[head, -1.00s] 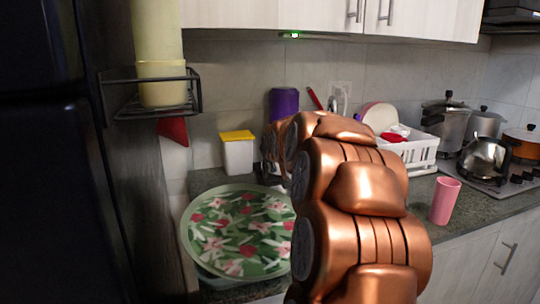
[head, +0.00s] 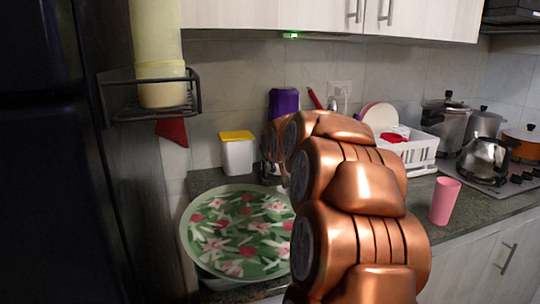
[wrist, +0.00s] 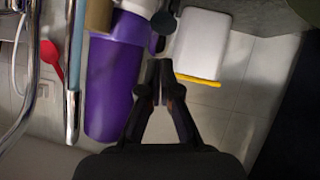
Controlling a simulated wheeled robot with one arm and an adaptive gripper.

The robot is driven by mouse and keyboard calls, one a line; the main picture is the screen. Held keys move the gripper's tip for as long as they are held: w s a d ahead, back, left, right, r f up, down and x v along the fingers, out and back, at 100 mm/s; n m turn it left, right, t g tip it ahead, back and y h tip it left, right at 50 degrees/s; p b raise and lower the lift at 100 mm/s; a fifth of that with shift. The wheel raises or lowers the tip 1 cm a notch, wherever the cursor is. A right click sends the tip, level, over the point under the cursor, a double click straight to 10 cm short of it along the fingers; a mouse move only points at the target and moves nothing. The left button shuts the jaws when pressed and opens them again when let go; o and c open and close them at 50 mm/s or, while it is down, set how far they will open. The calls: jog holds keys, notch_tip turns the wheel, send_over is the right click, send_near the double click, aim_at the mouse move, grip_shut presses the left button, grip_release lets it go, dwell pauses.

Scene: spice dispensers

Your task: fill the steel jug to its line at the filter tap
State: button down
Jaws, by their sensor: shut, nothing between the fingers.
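My gripper (wrist: 163,75) is shut and empty in the wrist view, its fingertips between a purple container (wrist: 113,85) and a white box with a yellow lid (wrist: 203,42). In the head view my copper-coloured arm hides the gripper. I cannot make out a steel jug or its line for certain. A steel kettle (head: 485,158) stands on the stove at the right. A chrome pipe (wrist: 75,80) shows at the left of the wrist view; I cannot tell whether it belongs to the filter tap. A dark round knob (wrist: 163,20) lies beyond the fingertips.
A round floral tray (head: 238,235) covers the left counter. The white box (head: 238,155) and purple container (head: 284,103) stand behind it. A white dish rack (head: 422,152) and pink cup (head: 445,201) are right of my arm. A wire shelf (head: 155,108) juts out at left.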

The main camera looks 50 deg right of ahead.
jog(key=s+a+r, duration=0.6)
jog(key=r, duration=0.1)
jog(key=shift+r, duration=0.35)
jog(key=shift+r, duration=0.1)
dwell(0.7)
